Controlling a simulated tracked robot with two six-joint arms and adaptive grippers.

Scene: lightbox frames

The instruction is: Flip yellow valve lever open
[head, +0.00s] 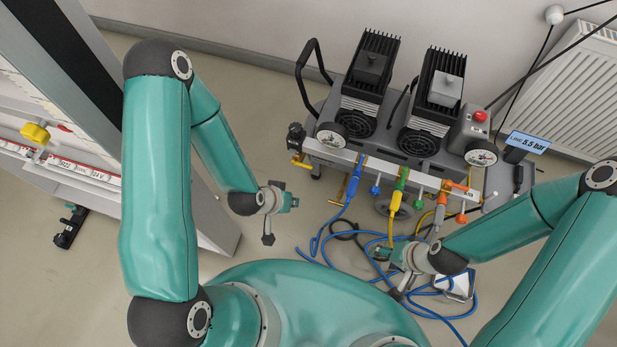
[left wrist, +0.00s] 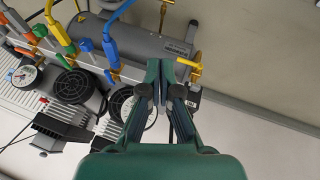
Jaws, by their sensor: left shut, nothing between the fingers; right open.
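The yellow valve lever (head: 300,161) sits at the left end of the compressor's manifold in the head view. In the left wrist view the yellow lever (left wrist: 189,64) shows just right of the fingertips. My left gripper (head: 292,202) is shut and empty, below the lever with a gap in the head view. Its fingers also show in the left wrist view (left wrist: 167,68); I cannot tell there whether they touch the lever. My right gripper (head: 382,254) is open, low over the hoses at the right of centre.
The compressor manifold (head: 330,152) carries blue, green and orange couplings. A blue hose (head: 452,316) lies looped on the floor by my right gripper. A pressure display (head: 527,142) reads 5.5 bar. A yellow knob (head: 35,133) is on the left panel.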

